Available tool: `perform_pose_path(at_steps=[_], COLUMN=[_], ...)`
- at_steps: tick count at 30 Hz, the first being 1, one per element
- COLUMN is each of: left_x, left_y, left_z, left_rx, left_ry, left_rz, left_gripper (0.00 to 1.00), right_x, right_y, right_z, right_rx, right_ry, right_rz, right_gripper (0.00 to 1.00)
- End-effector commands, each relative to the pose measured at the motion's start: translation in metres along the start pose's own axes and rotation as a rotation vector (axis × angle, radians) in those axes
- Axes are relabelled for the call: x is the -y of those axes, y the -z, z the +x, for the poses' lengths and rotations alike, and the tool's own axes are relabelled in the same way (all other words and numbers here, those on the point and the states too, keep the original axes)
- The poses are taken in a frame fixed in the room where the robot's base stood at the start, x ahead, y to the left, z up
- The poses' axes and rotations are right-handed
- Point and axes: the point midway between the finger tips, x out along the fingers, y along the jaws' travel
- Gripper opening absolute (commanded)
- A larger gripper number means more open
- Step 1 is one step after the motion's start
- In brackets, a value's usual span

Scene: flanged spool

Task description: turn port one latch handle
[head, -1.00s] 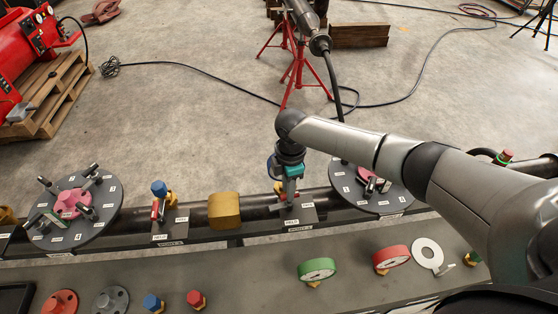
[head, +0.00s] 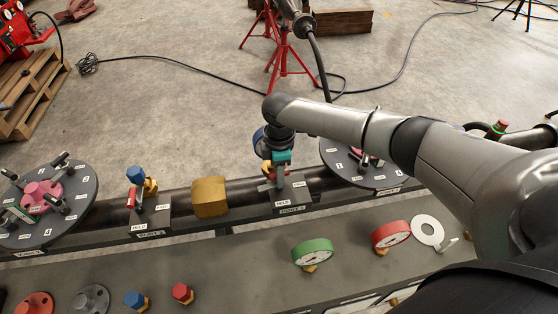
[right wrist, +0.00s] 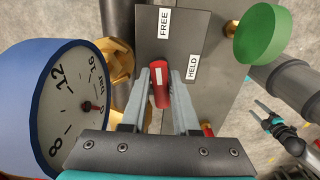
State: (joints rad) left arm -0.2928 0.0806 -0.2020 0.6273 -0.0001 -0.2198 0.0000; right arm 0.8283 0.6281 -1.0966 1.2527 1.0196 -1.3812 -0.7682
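The port one latch handle (right wrist: 160,92) is a short red lever with a white mark, on a dark plate (right wrist: 187,35) with FREE and HELD labels. In the right wrist view, its long axis runs roughly toward the FREE label. My right gripper (right wrist: 163,90) has its narrow grey fingers on both sides of the handle, apparently touching it. In the head view, my right gripper (head: 277,172) is over the PORT 1 plate (head: 293,195) and partly hides the handle. My left gripper (right wrist: 263,111) shows small at the right of the wrist view, empty, fingers apart.
A blue-rimmed gauge (right wrist: 70,100) and brass fitting (right wrist: 118,65) stand close beside my right gripper. A green gauge (head: 313,252) and red gauge (head: 391,235) lie on the front bench. Port two's red latch (head: 131,196) and a yellow block (head: 209,197) are left along the pipe.

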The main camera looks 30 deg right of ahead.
Motion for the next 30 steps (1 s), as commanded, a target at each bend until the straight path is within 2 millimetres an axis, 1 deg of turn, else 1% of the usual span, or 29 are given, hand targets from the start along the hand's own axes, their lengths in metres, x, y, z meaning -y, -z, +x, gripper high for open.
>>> perform_pose_path(at_steps=[3, 14, 26, 30], left_x=[0.0, -0.001, -0.002, -0.001], left_y=[-0.001, -0.009, -0.013, -0.011], left_z=[0.002, 0.014, 0.037, 0.011], left_rx=[0.001, 0.013, 0.016, 0.017], left_ry=[0.0, -0.001, -0.001, -0.001], left_rz=[-0.001, -0.002, -0.003, -0.004], left_gripper=[0.67, 0.67, 0.67, 0.67], right_x=[0.0, 0.0, 0.0, 0.002], right_y=[0.0, 0.0, -0.001, 0.0], right_z=[0.0, 0.001, 0.002, -0.005], right_rx=[0.001, 0.0, 0.001, 0.005], right_ry=[0.001, -0.001, -0.002, 0.005], right_rz=[0.133, 0.532, 0.965, 1.091], right_gripper=[0.29, 0.29, 0.29, 0.29])
